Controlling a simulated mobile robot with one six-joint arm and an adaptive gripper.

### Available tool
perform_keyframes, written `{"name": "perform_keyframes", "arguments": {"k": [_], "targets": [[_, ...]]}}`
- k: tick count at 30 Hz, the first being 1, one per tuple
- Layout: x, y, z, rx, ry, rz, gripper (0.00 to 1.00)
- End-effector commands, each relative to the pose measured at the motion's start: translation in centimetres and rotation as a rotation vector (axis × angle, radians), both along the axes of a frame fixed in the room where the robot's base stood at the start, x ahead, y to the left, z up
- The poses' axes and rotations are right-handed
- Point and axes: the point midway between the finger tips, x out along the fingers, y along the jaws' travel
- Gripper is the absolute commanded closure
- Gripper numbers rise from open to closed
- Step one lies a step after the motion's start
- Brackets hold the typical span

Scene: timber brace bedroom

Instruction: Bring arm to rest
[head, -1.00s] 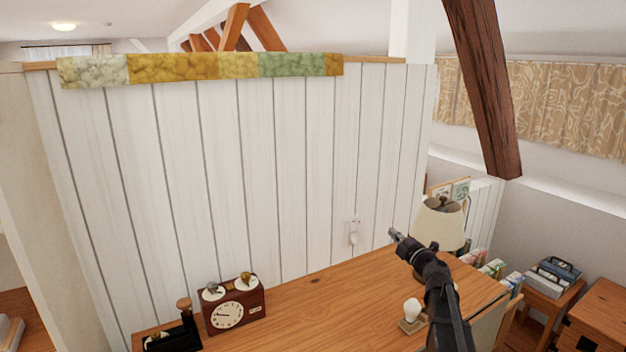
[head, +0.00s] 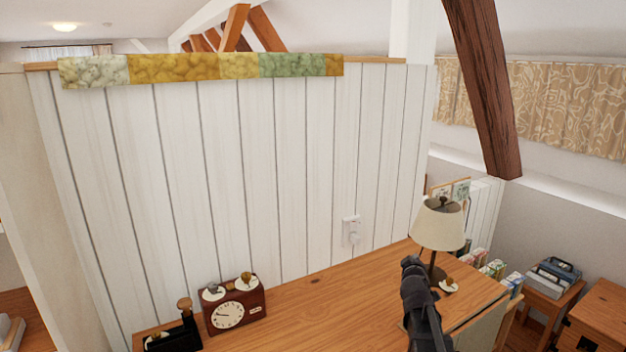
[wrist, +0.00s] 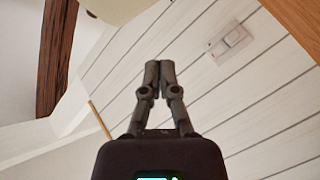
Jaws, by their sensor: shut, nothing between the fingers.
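My gripper (head: 412,265) is above the wooden desk, left of the table lamp, in the head view. In the wrist view the gripper (wrist: 160,70) has its two dark fingers together at the tips, with nothing held between them. It is in the air, pointing toward the white panelled wall (wrist: 130,70). In the head view my arm covers part of the desk's right side.
The desk (head: 310,310) carries a cream-shaded lamp (head: 438,225), a brown clock (head: 232,310) and a black device (head: 175,338). A white wall fitting (head: 351,231) is on the panelled wall (head: 250,180). A dark beam (head: 482,90) slants at right. The desk's middle is clear.

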Motion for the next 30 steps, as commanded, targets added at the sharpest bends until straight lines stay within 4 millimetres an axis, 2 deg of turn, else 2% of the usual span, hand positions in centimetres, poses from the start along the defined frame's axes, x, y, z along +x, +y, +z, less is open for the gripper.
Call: {"name": "perform_keyframes", "arguments": {"k": [1,8,14,18,24,30], "targets": [[-1.1,0.1,-0.9,0.046,0.038,-0.034,1.00],[-5.4,1.2,-5.6,0.259,0.240,-0.182,1.00],[-10.0,3.6,-9.5,0.431,0.446,-0.281,1.00],[-13.8,5.9,-11.9,0.542,0.605,-0.337,1.00],[-18.8,9.2,-14.1,0.665,0.823,-0.389,1.00],[-22.4,11.7,-15.0,0.734,0.977,-0.412,1.00]]}}
